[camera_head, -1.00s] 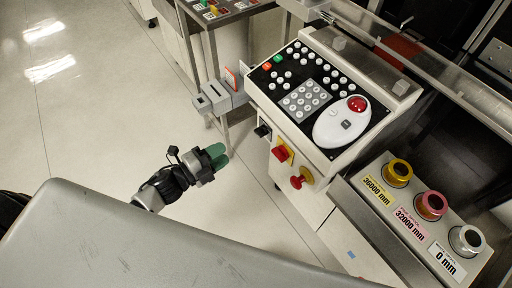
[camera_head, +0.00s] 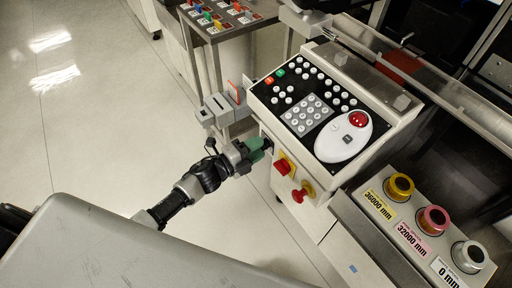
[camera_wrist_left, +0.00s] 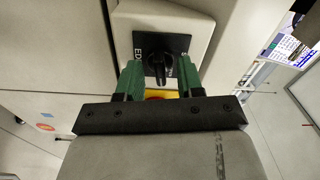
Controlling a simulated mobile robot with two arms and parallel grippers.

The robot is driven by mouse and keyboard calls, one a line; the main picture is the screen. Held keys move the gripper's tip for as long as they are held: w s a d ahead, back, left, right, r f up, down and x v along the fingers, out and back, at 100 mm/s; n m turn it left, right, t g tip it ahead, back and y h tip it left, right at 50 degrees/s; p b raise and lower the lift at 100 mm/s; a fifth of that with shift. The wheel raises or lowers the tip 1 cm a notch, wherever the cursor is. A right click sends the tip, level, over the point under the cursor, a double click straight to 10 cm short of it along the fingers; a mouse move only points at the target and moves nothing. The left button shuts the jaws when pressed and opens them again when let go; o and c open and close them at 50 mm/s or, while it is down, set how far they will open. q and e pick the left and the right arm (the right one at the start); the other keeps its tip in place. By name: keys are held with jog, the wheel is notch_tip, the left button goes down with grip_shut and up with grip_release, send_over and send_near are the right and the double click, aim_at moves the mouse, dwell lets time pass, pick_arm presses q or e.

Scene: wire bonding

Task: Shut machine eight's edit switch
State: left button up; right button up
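The edit switch (camera_wrist_left: 158,67) is a black rotary knob on a square black plate. In the left wrist view its handle points roughly up and down. White lettering starting "ED" shows left of it; the lettering on the right is partly covered. My left gripper (camera_wrist_left: 159,77) is open, with one green finger on each side of the knob and gaps between. In the head view my left gripper (camera_head: 257,149) is at the front face of the machine's control box (camera_head: 327,162), where it mostly hides the switch. My right gripper is not in view.
A red switch on a yellow plate (camera_head: 284,164) and a red knob (camera_head: 301,193) sit just right of the gripper. A grey bracket (camera_head: 219,108) stands close by on the left. Coloured spools (camera_head: 433,220) stand at the right. Open floor lies left.

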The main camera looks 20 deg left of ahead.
pick_arm(q)
grip_shut()
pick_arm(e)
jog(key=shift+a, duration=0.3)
pick_arm(q)
jog(key=shift+n, duration=0.3)
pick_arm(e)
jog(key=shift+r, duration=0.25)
pick_arm(q)
jog(key=shift+n+p, duration=2.8)
jog(key=shift+n, duration=4.8)
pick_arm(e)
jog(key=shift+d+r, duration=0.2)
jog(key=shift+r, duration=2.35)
pick_arm(q)
jog(key=shift+f, duration=0.1)
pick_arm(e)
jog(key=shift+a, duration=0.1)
pick_arm(q)
grip_release()
